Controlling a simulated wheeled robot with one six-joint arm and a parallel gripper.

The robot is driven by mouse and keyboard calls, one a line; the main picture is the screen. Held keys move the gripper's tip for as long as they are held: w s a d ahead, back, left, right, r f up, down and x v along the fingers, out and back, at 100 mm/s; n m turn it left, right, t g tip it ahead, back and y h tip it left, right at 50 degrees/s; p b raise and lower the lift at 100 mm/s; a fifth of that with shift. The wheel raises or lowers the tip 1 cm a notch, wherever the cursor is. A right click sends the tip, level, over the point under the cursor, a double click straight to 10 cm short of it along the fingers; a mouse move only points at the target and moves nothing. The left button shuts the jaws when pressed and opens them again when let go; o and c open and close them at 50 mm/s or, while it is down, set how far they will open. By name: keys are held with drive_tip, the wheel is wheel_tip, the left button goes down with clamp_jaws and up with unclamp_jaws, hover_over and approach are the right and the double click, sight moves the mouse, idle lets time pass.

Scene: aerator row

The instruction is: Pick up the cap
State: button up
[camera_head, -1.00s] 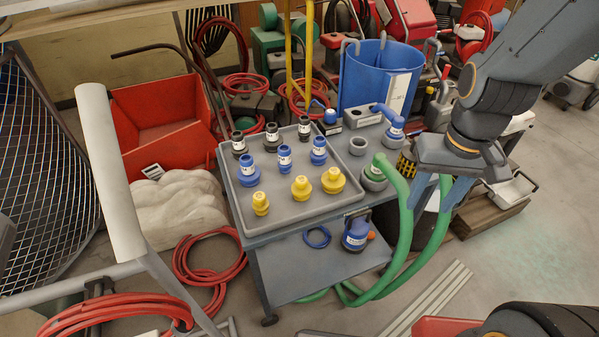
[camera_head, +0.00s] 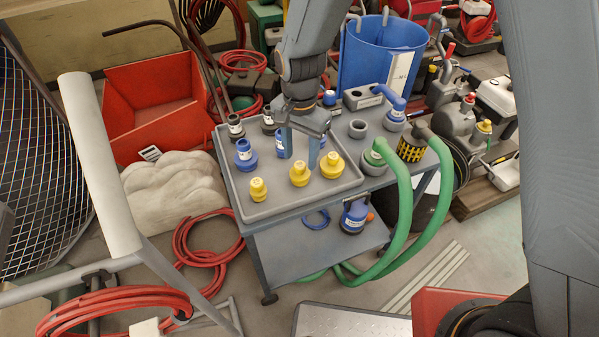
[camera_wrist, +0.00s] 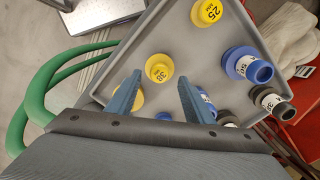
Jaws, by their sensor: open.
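A grey tray (camera_head: 290,204) on a cart holds rows of yellow, blue and black capped fittings; I cannot tell which is the cap. The front row has a small yellow one (camera_head: 258,190), a middle yellow one (camera_head: 299,175) and a wider yellow one (camera_head: 332,166). A blue one (camera_head: 246,157) and black ones (camera_head: 235,128) stand behind. My gripper (camera_head: 301,154) is open, pointing down over the tray's middle, partly hiding blue and black fittings. In the wrist view, the middle yellow one (camera_wrist: 159,68) shows between the open fingertips (camera_wrist: 159,79), with nothing held.
Green hoses (camera_head: 400,200) curve down at the cart's right side. A blue bin (camera_head: 378,58) stands behind, and an orange-red tub (camera_head: 150,115) to the left. A blue elbow fitting (camera_head: 394,112) and a grey ring (camera_head: 358,129) sit right of the tray.

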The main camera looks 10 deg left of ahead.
sight(300, 164)
drive_tip(key=shift+s+f+p, duration=0.15)
drive_tip(key=shift+f+p, duration=0.75)
drive_tip(key=shift+f, duration=2.1)
drive_tip(key=c, duration=0.7)
